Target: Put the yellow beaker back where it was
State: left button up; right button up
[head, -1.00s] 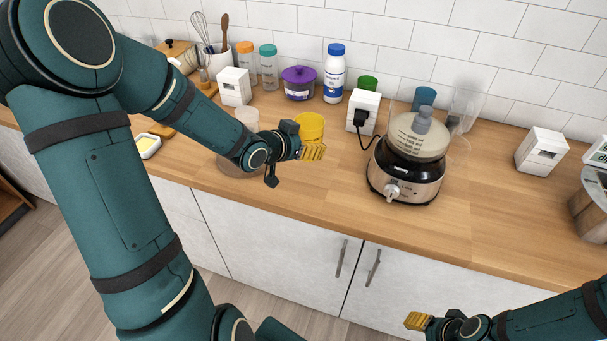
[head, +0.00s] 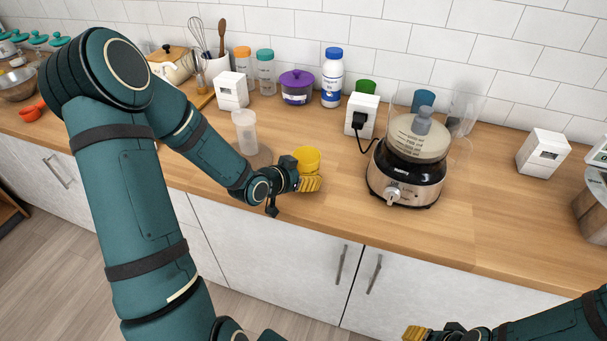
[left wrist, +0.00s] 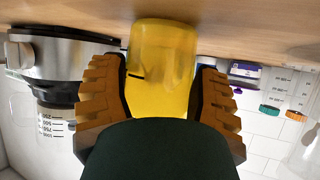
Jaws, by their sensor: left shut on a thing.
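The yellow beaker (head: 306,159) is between the fingers of my left gripper (head: 310,181), over the front part of the wooden counter in the head view. In the left wrist view the beaker (left wrist: 162,65) is gripped between both ribbed fingers. That view is upside down, and the beaker's base lies close to the wood; I cannot tell whether it touches. My right gripper (head: 416,333) shows only in part at the bottom edge of the head view, well away from the beaker, its fingers too cut off to judge.
A food processor (head: 407,170) stands right of the beaker. A clear container (head: 244,130) stands to its left. Behind are a white socket box (head: 361,116), a green cup (head: 365,88), a blue cup (head: 424,98) and a purple pot (head: 297,88). Bare counter (head: 340,212) lies in front.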

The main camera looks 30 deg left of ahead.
pick_arm(q)
jog(key=shift+f, duration=0.15)
jog(key=o, duration=1.2)
